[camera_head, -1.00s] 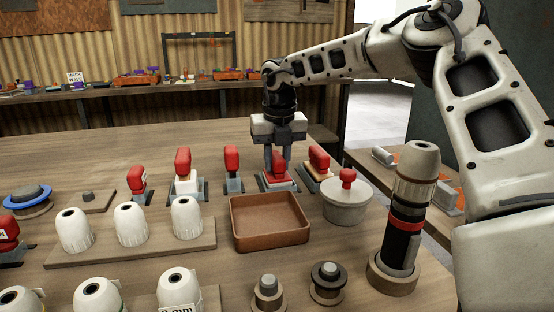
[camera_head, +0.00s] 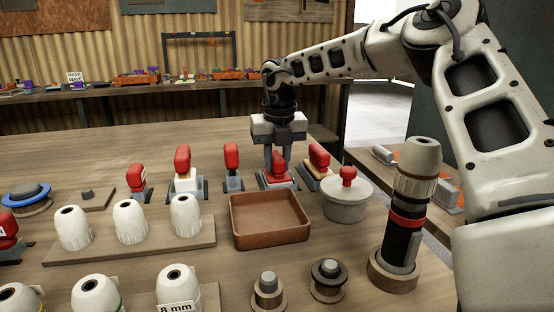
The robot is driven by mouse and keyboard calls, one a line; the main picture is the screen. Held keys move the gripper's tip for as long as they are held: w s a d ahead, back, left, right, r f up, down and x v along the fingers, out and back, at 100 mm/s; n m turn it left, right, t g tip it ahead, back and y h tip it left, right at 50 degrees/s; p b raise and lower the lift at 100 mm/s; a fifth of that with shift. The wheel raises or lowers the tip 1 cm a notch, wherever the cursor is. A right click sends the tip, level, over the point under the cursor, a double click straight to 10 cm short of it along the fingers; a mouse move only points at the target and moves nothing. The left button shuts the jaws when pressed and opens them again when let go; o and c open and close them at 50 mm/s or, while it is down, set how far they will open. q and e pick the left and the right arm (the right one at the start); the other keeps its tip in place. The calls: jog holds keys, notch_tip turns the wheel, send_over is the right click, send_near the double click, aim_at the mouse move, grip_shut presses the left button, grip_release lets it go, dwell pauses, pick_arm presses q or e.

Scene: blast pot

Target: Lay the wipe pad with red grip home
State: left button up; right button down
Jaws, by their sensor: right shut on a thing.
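The red-gripped thing under my right gripper (camera_head: 278,155) has a red upright grip (camera_head: 278,166) and a red and pale flat base, and it sits on a grey holder (camera_head: 264,183) at the back of the bench. The right gripper points straight down, its fingers closed around the red grip. Several similar red-gripped tools stand in the same row, including one with a white body (camera_head: 184,165) and one with a tan base (camera_head: 319,160) just to the right. I cannot tell from its look alone which one is the wipe pad. The left gripper is out of view.
An empty brown tray (camera_head: 270,238) lies in front of the row. A lidded grey pot (camera_head: 347,197) and a tall black and white nozzle (camera_head: 406,215) stand to its right. White nozzle caps (camera_head: 130,222) stand on a board at left. Bare bench lies behind the row.

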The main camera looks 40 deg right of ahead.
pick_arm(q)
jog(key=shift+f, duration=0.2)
pick_arm(e)
jog(key=shift+f, duration=0.15)
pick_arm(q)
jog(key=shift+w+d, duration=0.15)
pick_arm(e)
jog(key=c, duration=1.1)
grip_release()
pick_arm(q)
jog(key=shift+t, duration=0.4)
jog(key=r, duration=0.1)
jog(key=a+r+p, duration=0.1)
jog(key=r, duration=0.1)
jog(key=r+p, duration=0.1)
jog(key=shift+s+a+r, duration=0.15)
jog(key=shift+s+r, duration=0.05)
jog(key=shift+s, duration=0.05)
pick_arm(e)
jog(key=r, duration=0.5)
jog(key=s+a+r, duration=0.1)
jog(key=r, duration=0.4)
jog(key=s+r, duration=0.1)
jog(key=r, duration=0.4)
jog(key=shift+s+a+r, duration=0.1)
jog(key=shift+a+r, duration=0.05)
jog(key=shift+r, duration=0.2)
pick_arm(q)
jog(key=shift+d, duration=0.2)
